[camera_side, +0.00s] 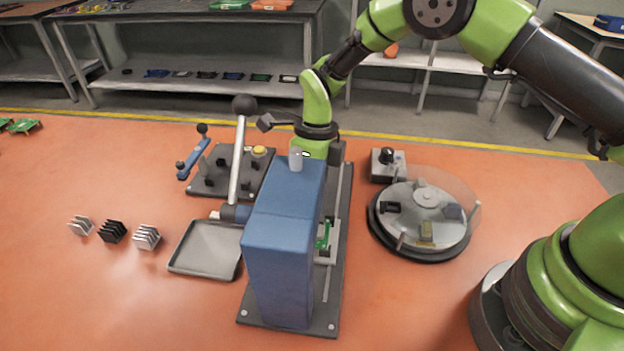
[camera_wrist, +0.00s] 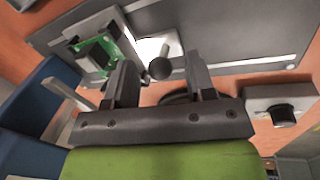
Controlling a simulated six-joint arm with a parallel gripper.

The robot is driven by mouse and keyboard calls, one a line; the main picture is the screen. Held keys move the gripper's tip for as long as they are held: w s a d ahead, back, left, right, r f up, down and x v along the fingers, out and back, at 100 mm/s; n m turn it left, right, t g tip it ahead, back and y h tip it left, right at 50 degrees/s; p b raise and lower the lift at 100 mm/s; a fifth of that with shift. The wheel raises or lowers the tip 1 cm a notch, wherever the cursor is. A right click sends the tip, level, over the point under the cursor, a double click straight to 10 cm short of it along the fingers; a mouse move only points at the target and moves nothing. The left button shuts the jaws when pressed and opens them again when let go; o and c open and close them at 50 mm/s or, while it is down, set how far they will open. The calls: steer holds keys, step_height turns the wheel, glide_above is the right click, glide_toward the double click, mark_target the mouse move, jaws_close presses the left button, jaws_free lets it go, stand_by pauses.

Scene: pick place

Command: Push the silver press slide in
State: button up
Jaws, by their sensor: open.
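The silver press slide (camera_wrist: 153,50) shows in the wrist view as a bright plate beside a green circuit board (camera_wrist: 95,52). A post with a dark ball knob (camera_wrist: 160,69) stands up from it. My gripper (camera_wrist: 163,80) is open, with one finger on each side of the knob in the picture; I cannot tell whether they touch it. In the side view the slide (camera_side: 326,257) sits at the right of the blue press (camera_side: 283,245), partly hidden by it, with the green board (camera_side: 323,234) on it. The press body hides my fingers there.
The press lever (camera_side: 238,165) stands upright at the left of the press. A grey tray (camera_side: 205,247) lies left of it, with several finned blocks (camera_side: 112,231) beyond. A clamp fixture (camera_side: 232,172) is behind. A round turntable (camera_side: 420,251) and a small knob box (camera_side: 387,166) stand right.

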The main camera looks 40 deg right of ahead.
jaws_close()
steer(key=shift+s+a, duration=1.5)
jaws_free()
steer(key=shift+r, duration=0.1)
step_height(320, 180, up, 10)
steer(key=w+d, duration=0.1)
steer(key=shift+d, duration=0.3)
